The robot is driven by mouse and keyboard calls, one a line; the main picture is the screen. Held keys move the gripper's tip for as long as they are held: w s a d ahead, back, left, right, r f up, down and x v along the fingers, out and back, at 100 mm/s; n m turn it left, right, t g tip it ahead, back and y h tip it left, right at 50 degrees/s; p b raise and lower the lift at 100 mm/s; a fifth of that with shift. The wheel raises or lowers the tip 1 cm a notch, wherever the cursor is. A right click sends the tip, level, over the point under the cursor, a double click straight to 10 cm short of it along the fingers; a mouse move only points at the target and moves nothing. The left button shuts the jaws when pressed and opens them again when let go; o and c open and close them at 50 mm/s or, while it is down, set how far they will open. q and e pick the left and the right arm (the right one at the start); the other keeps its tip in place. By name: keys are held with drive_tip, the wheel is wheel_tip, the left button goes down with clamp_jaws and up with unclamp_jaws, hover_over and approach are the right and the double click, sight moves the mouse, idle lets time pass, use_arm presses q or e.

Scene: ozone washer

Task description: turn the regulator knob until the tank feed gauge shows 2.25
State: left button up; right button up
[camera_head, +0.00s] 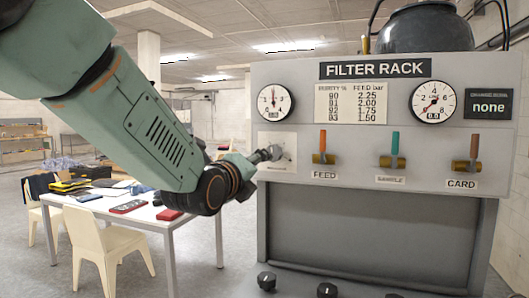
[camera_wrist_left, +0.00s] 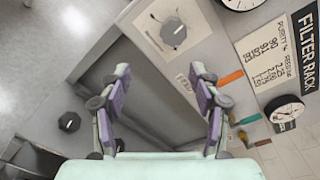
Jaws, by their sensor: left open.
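The grey regulator knob (camera_wrist_left: 173,32) sits on a white plate (camera_wrist_left: 150,45) at the panel's left side; the plate also shows in the head view (camera_head: 290,139). My left gripper (camera_head: 263,156) is in front of this plate and hides part of the knob. In the left wrist view its two purple-padded fingers (camera_wrist_left: 160,75) are spread, with nothing between them, and the knob appears beyond the tips. A round gauge (camera_head: 274,102) above the plate has its needle near the top. A second gauge (camera_head: 432,102) is at right and its readout looks like 0.0. My right gripper is not in view.
A purity and feed chart (camera_head: 350,103) hangs between the gauges. Feed (camera_head: 323,146), sample (camera_head: 394,149) and card (camera_head: 474,152) levers stand right of the plate. Black knobs (camera_head: 267,281) line the base. A table (camera_head: 150,212) and chairs stand at left.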

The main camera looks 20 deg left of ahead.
sight(274, 153)
use_arm(q)
drive_tip(key=shift+w+d+r+n+t+p, duration=0.25)
drive_tip(key=shift+w+n+p, duration=1.6)
drive_tip(key=shift+n, duration=2.2)
drive_tip(key=shift+w+a+r+n+p, duration=0.1)
drive_tip(key=shift+w+r+n+p, duration=0.2)
drive_tip(key=shift+w+n+p, duration=2.7)
drive_tip(key=shift+w+d+r+n+t+p, duration=0.25)
drive_tip(key=shift+w+n, duration=0.95)
drive_tip(key=shift+n, duration=3.95)
drive_tip(key=shift+a, duration=0.1)
drive_tip(key=shift+w, duration=0.1)
drive_tip(key=shift+c, duration=0.4)
